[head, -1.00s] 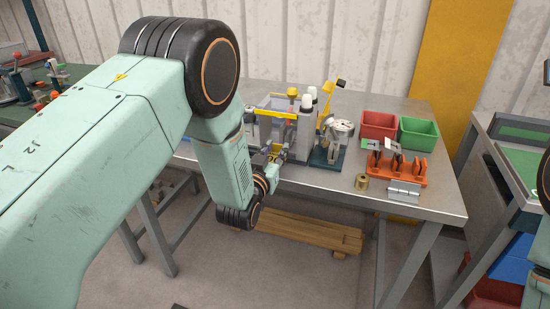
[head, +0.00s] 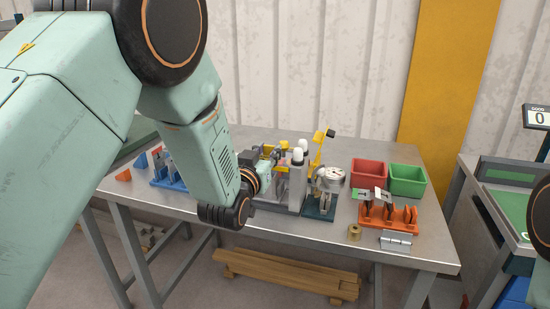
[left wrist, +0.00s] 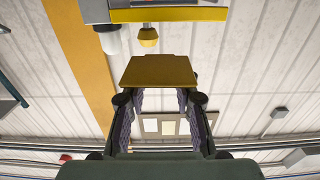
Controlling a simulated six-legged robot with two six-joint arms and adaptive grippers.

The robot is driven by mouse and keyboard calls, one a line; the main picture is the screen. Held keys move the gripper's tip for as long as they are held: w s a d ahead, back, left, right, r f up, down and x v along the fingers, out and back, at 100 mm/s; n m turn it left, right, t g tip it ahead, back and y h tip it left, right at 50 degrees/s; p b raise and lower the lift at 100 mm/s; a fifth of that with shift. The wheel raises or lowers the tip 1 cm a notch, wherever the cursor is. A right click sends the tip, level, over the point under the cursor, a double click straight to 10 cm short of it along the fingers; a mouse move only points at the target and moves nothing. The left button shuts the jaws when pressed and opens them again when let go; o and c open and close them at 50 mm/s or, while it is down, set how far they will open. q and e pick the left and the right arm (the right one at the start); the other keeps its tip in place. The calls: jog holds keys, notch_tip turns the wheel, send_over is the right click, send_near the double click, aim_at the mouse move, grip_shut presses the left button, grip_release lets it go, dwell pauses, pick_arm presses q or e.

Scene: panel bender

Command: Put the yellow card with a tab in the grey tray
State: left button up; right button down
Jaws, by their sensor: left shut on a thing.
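My left gripper (left wrist: 161,98) is shut on the yellow card (left wrist: 160,73), which spans the fingertips in the left wrist view. The card's far edge has a short raised part that may be its tab. In the head view my left gripper (head: 268,168) is small and partly hidden by my forearm, beside the grey bending machine (head: 296,185) on the bench. The card cannot be told apart there from the yellow parts behind it. I cannot make out a grey tray in either view. My right gripper is not in view.
On the steel bench (head: 330,232) stand a red bin (head: 368,173), a green bin (head: 407,181), an orange rack (head: 392,220), a brass cylinder (head: 354,232), a dial gauge (head: 331,176) and a hinge (head: 395,241). A blue rack (head: 168,178) stands at the left.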

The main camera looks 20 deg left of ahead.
pick_arm(q)
jog(key=s+r, duration=0.1)
jog(key=s+a+r, duration=0.1)
jog(key=r, duration=0.1)
jog(key=shift+y, duration=0.3)
jog(key=s+d+f, duration=0.2)
jog(key=s+f, duration=1.5)
jog(key=shift+s, duration=0.35)
jog(key=shift+f, duration=0.1)
